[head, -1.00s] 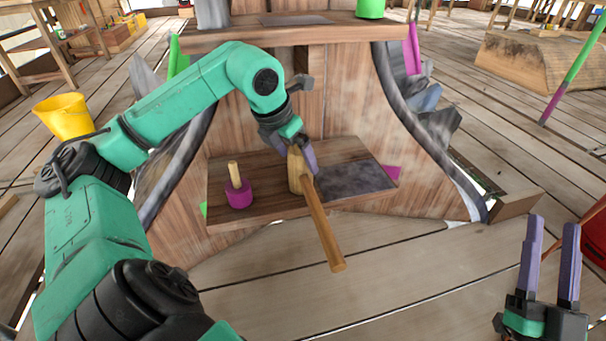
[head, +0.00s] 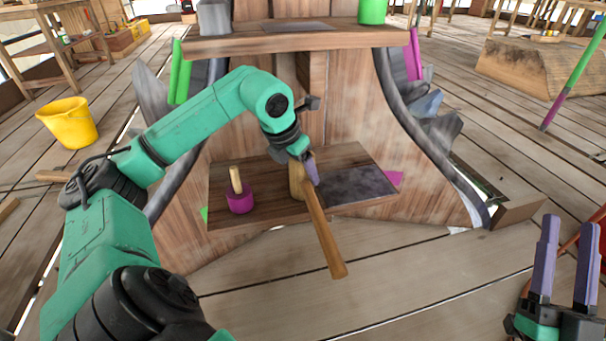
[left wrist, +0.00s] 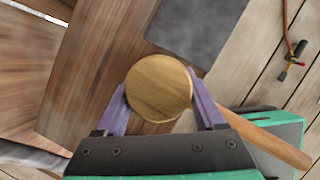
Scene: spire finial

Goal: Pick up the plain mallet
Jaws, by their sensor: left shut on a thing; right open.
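The plain wooden mallet (head: 320,232) has its head at the right of the middle of the low wooden shelf (head: 270,212), and its handle juts out past the shelf's front edge. My left gripper (head: 305,172) is shut on the mallet's head from above. In the left wrist view, the round end of the mallet's head (left wrist: 159,86) sits between the two purple fingers (left wrist: 160,105), and the handle runs to the lower right. I cannot tell whether the head touches the shelf. My right gripper (head: 570,224) is open and empty at the lower right.
A magenta-headed piece with a wooden peg (head: 240,200) stands on the shelf's left. A dark grey patch (head: 357,185) lies on its right. An upper ledge (head: 290,42) crosses above. A yellow bucket (head: 68,124) stands at the left. The front floor is mostly clear.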

